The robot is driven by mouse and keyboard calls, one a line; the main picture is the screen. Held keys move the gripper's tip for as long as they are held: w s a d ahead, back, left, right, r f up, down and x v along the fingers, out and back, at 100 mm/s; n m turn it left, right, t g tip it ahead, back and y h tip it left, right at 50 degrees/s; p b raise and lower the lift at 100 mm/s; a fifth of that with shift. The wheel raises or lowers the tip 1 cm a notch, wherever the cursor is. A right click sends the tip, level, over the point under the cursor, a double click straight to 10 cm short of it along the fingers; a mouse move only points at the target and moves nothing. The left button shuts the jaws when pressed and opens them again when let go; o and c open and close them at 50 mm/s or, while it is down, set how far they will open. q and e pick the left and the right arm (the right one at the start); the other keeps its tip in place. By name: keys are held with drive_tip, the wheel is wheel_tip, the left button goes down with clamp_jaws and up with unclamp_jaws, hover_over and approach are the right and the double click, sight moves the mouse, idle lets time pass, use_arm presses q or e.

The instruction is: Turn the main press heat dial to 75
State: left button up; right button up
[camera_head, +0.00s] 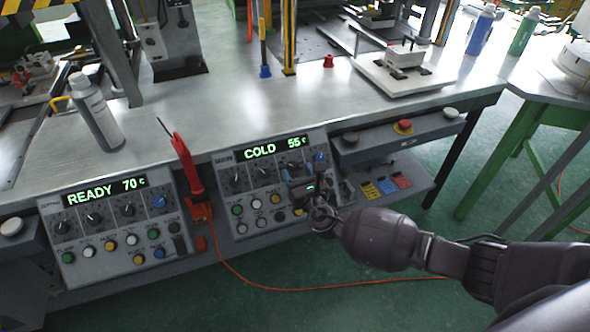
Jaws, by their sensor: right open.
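Two grey control panels sit on the bench front. The right panel (278,222) has a green display (276,147) reading COLD 55 C, a row of dark dials and a blue dial (320,158) at its right end. The left panel (103,262) has a display (106,190) reading READY 70 C, dark dials and a blue dial (159,202). I cannot tell from labels which one is the main press. My right gripper (307,190) is open in front of the right panel's right half, just below its blue dial, hiding some controls. Contact is unclear. My left gripper is out of view.
A red-handled tool (183,162) stands between the panels, with an orange cable to the floor. A red emergency button (403,126) is right of the panels. The bench middle is mostly clear.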

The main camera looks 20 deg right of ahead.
drive_tip(key=shift+w, duration=1)
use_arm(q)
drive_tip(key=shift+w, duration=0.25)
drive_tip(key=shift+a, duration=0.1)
use_arm(e)
drive_tip(key=shift+c, duration=0.6)
drive_tip(key=c, duration=0.8)
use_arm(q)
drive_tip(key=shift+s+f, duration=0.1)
use_arm(e)
drive_tip(key=shift+m, duration=0.3)
